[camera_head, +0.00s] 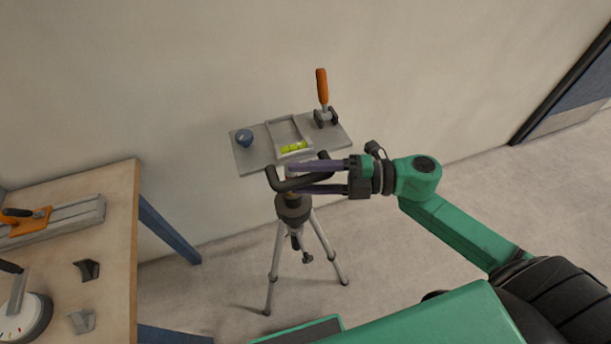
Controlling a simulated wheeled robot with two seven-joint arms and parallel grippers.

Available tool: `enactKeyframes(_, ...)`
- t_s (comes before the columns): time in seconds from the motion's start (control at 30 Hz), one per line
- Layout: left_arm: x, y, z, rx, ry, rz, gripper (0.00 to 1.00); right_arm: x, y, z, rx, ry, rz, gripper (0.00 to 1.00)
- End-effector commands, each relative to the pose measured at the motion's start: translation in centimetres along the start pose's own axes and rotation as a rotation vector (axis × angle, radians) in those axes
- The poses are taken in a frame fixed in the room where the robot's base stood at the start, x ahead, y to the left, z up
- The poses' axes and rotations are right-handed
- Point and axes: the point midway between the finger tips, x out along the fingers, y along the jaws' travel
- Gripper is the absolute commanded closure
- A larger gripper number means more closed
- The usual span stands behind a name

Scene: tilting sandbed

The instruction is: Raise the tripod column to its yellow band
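The tripod (294,208) stands on the floor in front of the wall, with its legs spread. A grey plate (254,158) sits on top. A dark U-shaped handle (275,180) is just below the plate's near edge. A small brownish-yellow patch (292,196) shows on the column under the handle; I cannot tell if it is the yellow band. My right gripper (294,178) reaches in from the right, its two purple fingers apart, one above and one below the handle bar. Whether they touch it is unclear. My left gripper is not in view.
A wooden table (110,225) at left holds tools and a round dial (22,318). Open floor lies right of the tripod.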

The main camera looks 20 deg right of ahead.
Motion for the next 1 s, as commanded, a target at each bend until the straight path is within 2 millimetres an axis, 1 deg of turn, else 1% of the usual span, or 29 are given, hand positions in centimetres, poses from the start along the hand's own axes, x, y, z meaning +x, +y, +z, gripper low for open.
enactKeyframes(0.3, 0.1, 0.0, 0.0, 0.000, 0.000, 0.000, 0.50, -0.1, -0.3, 0.0, 0.004, 0.001, -0.004, 0.43)
enactKeyframes(0.37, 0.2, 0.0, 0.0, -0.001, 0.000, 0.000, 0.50, -0.3, -0.4, 0.0, 0.005, 0.001, -0.005, 0.43)
enactKeyframes(0.47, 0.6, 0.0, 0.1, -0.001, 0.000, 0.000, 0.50, -1.5, -0.6, 0.0, 0.007, -0.001, -0.005, 0.43)
enactKeyframes(0.57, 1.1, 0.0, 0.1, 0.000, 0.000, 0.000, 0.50, -3.4, -0.6, 0.0, 0.007, 0.000, -0.007, 0.43)
enactKeyframes(0.67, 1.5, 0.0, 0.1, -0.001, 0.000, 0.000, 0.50, -5.7, -0.6, 0.0, 0.007, -0.001, -0.006, 0.43)
enactKeyframes(0.9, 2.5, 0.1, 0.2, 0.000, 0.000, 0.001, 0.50, -11.9, -0.4, 0.1, 0.004, -0.004, -0.002, 0.43)
enactKeyframes(1.0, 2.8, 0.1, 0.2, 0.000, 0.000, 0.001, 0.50, -13.6, -0.3, 0.1, 0.002, -0.002, -0.001, 0.43)
